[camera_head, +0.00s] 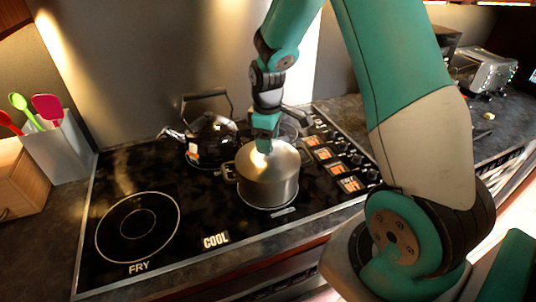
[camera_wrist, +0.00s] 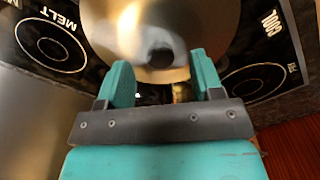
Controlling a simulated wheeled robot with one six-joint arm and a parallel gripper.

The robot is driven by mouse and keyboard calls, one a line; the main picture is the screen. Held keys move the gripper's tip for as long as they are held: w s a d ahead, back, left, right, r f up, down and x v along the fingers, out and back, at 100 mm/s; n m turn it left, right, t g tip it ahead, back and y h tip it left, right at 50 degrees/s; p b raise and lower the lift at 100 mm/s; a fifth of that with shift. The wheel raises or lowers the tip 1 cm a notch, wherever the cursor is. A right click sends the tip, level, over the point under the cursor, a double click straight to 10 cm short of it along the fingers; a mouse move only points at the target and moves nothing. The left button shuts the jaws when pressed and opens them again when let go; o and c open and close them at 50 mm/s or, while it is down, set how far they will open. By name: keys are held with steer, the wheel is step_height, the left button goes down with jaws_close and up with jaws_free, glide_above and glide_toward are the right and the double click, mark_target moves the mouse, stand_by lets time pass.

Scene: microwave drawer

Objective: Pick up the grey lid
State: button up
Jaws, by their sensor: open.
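The grey metal lid (camera_head: 288,157) sits on a steel pot (camera_head: 268,191) on the cooktop. In the wrist view the lid (camera_wrist: 190,22) fills the top middle, with a dark round knob (camera_wrist: 160,58) near its centre. My gripper (camera_head: 264,148) is over the lid in the head view and partly hides its top and the knob. In the wrist view my gripper (camera_wrist: 163,72) is open, with one finger to each side and the knob showing between and just beyond the tips. I cannot tell whether the fingers touch the lid.
A dark kettle (camera_head: 212,140) stands behind the pot to the left. A utensil holder (camera_head: 60,150) is at the far left. Control knobs (camera_head: 342,146) line the right of the black cooktop (camera_head: 190,245). A toaster (camera_head: 485,72) is at the back right. The front left burner is clear.

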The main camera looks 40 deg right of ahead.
steer(key=shift+f+p, duration=0.45)
steer(key=shift+f, duration=1.2)
steer(key=c, duration=1.1)
jaws_close()
steer(key=shift+r, duration=0.15)
